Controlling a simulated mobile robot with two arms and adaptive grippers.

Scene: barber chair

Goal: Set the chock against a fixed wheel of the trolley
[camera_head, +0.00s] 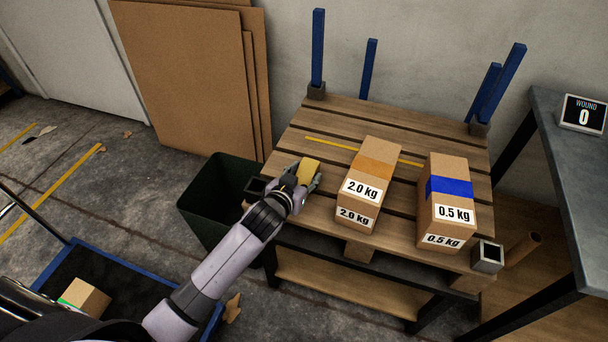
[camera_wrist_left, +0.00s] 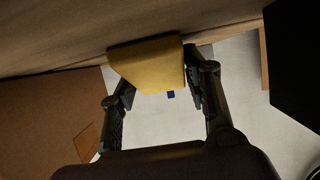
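The yellow chock (camera_head: 308,171) is at the left end of the slatted wooden table (camera_head: 318,122). My left gripper (camera_head: 303,183) is at the chock, with a finger on each side of it. In the left wrist view the chock (camera_wrist_left: 150,62) shows between the two fingers (camera_wrist_left: 163,88), very near both. I cannot tell whether they press on it, or whether it rests on the wood. The trolley (camera_head: 110,262), a dark deck with a blue rim, is at the lower left. Its wheels are hidden. My right gripper is not in view.
Two cartons, marked 2.0 kg (camera_head: 368,180) and 0.5 kg (camera_head: 447,195), stand on the table. A dark green bin (camera_head: 200,208) is beside it on the left. A small carton (camera_head: 85,298) lies on the trolley. A grey bench (camera_head: 575,160) is at the right. Floor at the left is mostly free.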

